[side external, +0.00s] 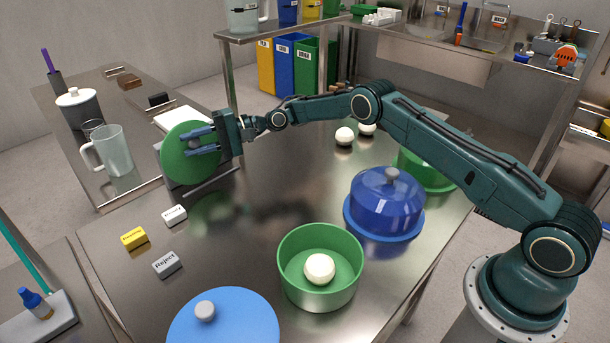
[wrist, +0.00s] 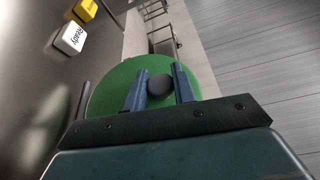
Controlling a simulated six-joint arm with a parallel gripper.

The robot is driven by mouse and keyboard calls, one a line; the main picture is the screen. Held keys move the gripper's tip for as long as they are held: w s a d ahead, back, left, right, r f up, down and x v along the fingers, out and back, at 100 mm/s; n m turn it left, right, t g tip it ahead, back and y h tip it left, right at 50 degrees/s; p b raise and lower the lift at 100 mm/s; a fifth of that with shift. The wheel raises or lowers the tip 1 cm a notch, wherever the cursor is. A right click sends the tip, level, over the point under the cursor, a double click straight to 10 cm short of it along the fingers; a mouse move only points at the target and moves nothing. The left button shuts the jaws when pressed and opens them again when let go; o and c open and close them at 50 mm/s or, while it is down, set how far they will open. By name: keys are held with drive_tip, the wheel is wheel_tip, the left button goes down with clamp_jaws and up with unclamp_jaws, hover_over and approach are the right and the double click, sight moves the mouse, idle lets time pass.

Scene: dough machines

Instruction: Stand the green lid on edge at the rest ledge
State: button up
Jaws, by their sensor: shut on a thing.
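The green lid (side external: 176,170) is upright on edge at the far left of the steel table, its knob side facing my gripper. My gripper (side external: 189,143) is shut on the lid's knob, with one blue finger on each side. In the wrist view the lid (wrist: 112,90) fills the space beyond the fingers, and its dark knob (wrist: 160,85) sits between them. The rest ledge (side external: 212,181) appears as a thin dark bar by the lid's lower edge. I cannot tell whether the lid touches the ledge or the table.
White, yellow (side external: 134,238) and grey "Reject" (side external: 167,264) blocks lie in front of the lid. A green bowl (side external: 320,290) holding a dough ball, a blue lid (side external: 235,322) and a blue domed container (side external: 386,205) stand nearer. The table's middle is clear.

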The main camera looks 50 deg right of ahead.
drive_tip(key=shift+w+f, duration=0.15)
drive_tip(key=shift+w, duration=0.15)
drive_tip(key=shift+f, duration=0.35)
drive_tip(key=shift+f, duration=0.3)
idle(0.5)
drive_tip(key=shift+w+m+h, duration=0.3)
drive_tip(key=shift+w+m, duration=0.4)
drive_tip(key=shift+w, duration=0.15)
drive_tip(key=o, duration=1.5)
drive_tip(key=shift+d+r, duration=0.1)
drive_tip(key=shift+d, duration=0.1)
drive_tip(key=v, duration=1.3)
drive_tip(key=shift+d, duration=0.2)
